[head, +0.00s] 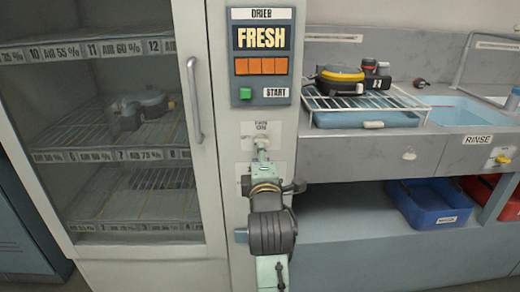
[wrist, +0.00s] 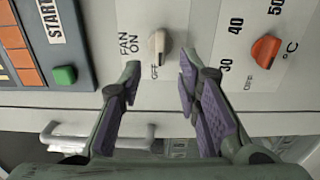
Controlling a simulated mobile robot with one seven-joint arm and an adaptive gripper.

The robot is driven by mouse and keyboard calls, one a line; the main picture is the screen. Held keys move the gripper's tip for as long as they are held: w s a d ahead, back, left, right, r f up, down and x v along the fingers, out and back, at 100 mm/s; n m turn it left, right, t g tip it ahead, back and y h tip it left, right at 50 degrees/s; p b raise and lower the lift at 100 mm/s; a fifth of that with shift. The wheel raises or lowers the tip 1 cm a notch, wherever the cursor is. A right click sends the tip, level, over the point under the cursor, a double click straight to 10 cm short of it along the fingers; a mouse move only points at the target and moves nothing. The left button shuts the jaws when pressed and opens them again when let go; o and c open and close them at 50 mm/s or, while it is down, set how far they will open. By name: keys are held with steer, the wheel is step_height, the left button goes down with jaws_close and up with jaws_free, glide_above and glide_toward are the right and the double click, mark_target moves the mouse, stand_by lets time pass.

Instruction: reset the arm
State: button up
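My gripper (wrist: 160,82) is open in the wrist view, its purple-padded fingers apart. A cream fan knob (wrist: 158,46), labelled FAN ON and OFF, sits on the panel just beyond and between the fingertips. The gripper looks empty; I cannot tell whether a finger touches the knob. In the head view my gripper (head: 262,150) is up at the dryer's front panel, below the FRESH display (head: 263,38). My arm hides part of that panel.
An orange temperature knob (wrist: 265,48) is right of the fan knob. A green START button (head: 245,93) is above my gripper. The glass cabinet door (head: 110,150) is closed, with a long handle (head: 194,100). At right are a wire rack (head: 330,103), black-and-yellow gear (head: 342,78) and a sink (head: 465,110).

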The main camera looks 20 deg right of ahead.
steer(key=shift+s+a, duration=0.25)
steer(key=shift+s, duration=0.45)
